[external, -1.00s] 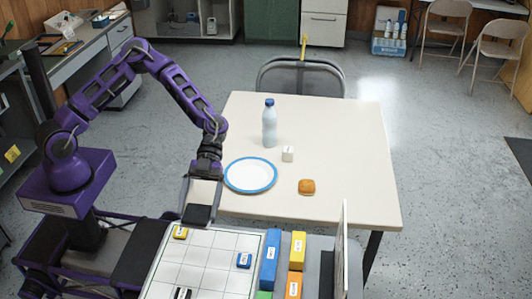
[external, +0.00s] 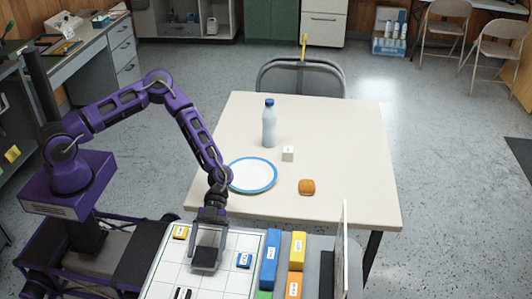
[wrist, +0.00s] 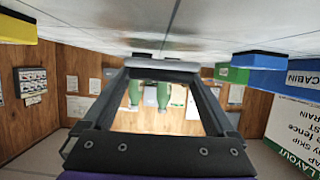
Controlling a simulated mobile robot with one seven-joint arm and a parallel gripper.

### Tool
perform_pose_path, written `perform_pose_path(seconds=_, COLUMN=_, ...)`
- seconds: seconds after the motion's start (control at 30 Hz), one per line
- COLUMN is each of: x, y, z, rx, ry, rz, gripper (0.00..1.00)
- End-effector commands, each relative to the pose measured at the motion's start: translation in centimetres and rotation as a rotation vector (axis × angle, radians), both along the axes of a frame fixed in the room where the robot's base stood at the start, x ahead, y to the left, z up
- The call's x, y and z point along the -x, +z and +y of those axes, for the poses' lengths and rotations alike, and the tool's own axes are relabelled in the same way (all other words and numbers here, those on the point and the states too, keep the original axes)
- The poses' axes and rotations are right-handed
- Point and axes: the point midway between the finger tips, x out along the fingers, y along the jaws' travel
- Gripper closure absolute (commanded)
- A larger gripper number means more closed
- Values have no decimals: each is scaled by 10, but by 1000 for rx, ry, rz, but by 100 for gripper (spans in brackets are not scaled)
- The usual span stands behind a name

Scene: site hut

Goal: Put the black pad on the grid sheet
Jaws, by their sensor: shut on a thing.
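The black pad (external: 204,257) is a flat dark square between the fingers of my gripper (external: 207,250) in the external view. My gripper is shut on it and points down. The pad is over the middle of the white grid sheet (external: 178,272), very low; I cannot tell whether it touches the sheet. In the wrist view my gripper's fingers (wrist: 155,100) reach toward the pale sheet (wrist: 110,40) at the top. The pad is not clearly made out there.
A yellow block (external: 180,232) and a small blue block (external: 244,260) stand on the sheet, left and right of the pad. Longer blue (external: 271,258) and yellow (external: 298,248) blocks stand to the right. The table behind holds a plate (external: 252,175) and a bottle (external: 269,125).

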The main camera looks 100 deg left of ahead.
Motion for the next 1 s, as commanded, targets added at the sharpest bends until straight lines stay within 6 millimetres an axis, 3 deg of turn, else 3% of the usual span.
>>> perform_pose_path(seconds=0.1, x=0, y=-15, z=0, rx=1, ry=1, rz=1, gripper=68)
perform_pose_path(seconds=0.47, x=0, y=-20, z=0, rx=0, ry=1, rz=0, gripper=68)
perform_pose_path(seconds=0.5, x=0, y=-19, z=0, rx=0, ry=1, rz=0, gripper=5)
perform_pose_path(seconds=0.53, x=0, y=-18, z=0, rx=0, ry=1, rz=0, gripper=0)
perform_pose_path(seconds=0.87, x=0, y=-14, z=0, rx=0, ry=1, rz=0, gripper=0)
perform_pose_path(seconds=1.0, x=-1, y=-8, z=19, rx=-1, ry=6, rz=-2, gripper=0)
